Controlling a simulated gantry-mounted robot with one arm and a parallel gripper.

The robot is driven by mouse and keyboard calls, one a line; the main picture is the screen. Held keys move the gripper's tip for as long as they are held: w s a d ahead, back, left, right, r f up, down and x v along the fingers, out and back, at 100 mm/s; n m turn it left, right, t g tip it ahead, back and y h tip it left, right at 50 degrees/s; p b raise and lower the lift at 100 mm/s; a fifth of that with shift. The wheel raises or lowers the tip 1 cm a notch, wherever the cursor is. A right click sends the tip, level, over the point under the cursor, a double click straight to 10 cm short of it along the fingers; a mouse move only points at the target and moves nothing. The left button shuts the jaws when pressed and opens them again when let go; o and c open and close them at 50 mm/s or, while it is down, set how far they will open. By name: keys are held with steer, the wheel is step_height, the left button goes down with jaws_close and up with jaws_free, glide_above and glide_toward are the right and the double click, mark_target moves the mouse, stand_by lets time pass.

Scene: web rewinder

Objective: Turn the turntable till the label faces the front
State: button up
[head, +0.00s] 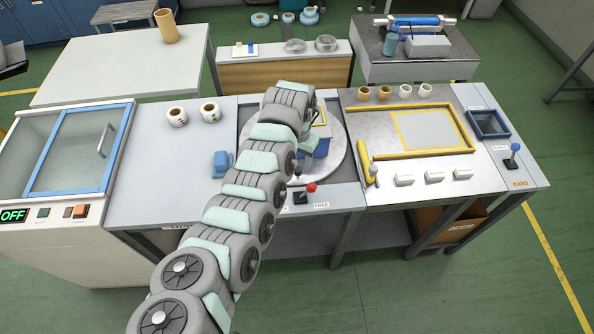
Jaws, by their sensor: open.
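The round light-grey turntable (338,146) is set into the middle of the bench, with my arm lying across much of it. On it stands a blue object (321,148) with a yellow-edged part above it, largely covered by my arm. I cannot make out a label on its visible part. My arm reaches up from the bottom of the picture and bends down over the turntable. My gripper's fingers are hidden behind the arm, so I cannot tell whether they touch anything.
A red-knobbed lever (311,188) stands at the turntable's front edge, above a plate reading FREE (321,205). A blue block (222,164) and two white rolls (210,112) are on the left bench. A yellow-handled tool (365,162) lies to the right.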

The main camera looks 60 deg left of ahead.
mark_target(298, 169)
step_height(298, 169, down, 6)
steer(key=shift+r+b, duration=0.15)
steer(key=shift+b, duration=0.4)
jaws_close()
stand_by(0.3)
stand_by(0.9)
